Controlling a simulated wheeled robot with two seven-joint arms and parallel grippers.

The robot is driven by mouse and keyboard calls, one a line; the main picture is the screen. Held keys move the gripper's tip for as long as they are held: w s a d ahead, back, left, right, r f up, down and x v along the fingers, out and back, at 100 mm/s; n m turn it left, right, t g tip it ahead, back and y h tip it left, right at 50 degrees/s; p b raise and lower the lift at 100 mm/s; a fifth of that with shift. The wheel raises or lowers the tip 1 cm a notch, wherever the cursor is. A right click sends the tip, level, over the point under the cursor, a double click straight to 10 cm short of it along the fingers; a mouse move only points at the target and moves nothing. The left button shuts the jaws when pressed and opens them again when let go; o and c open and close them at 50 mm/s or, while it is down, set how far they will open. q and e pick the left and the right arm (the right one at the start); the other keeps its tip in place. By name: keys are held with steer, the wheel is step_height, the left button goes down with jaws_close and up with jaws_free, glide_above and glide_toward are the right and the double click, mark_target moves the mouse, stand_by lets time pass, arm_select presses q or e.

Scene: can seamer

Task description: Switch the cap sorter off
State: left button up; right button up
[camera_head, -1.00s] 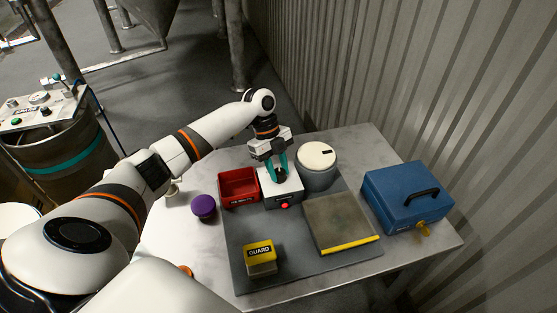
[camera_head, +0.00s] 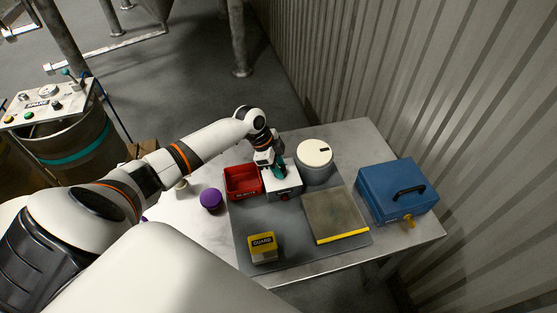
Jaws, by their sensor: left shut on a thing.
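A white box (camera_head: 287,186) with a small red lamp (camera_head: 285,198) on its front stands on the grey mat, beside a round grey drum (camera_head: 315,167) with a white lid. I cannot tell from any label which of them is the cap sorter. My left gripper (camera_head: 281,173) reaches down onto the top of the white box. Its teal fingers are shut on the dark knob there, which they mostly hide. The lamp looks dark red. My right gripper is not in view.
A red open bin (camera_head: 243,181) sits left of the box and a purple lidded jar (camera_head: 211,199) beyond it. A yellow GUARD block (camera_head: 263,247), a flat plate with a yellow edge (camera_head: 337,214) and a blue case (camera_head: 397,190) stand in front and right. A corrugated wall rises behind.

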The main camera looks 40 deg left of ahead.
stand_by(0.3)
arm_select(q)
steer(key=o, duration=1)
steer(key=shift+c, duration=0.2)
steer(key=b+v, duration=0.2)
steer(key=v, duration=1)
steer(key=shift+s+d+r, duration=0.1)
steer(key=shift+r, duration=0.05)
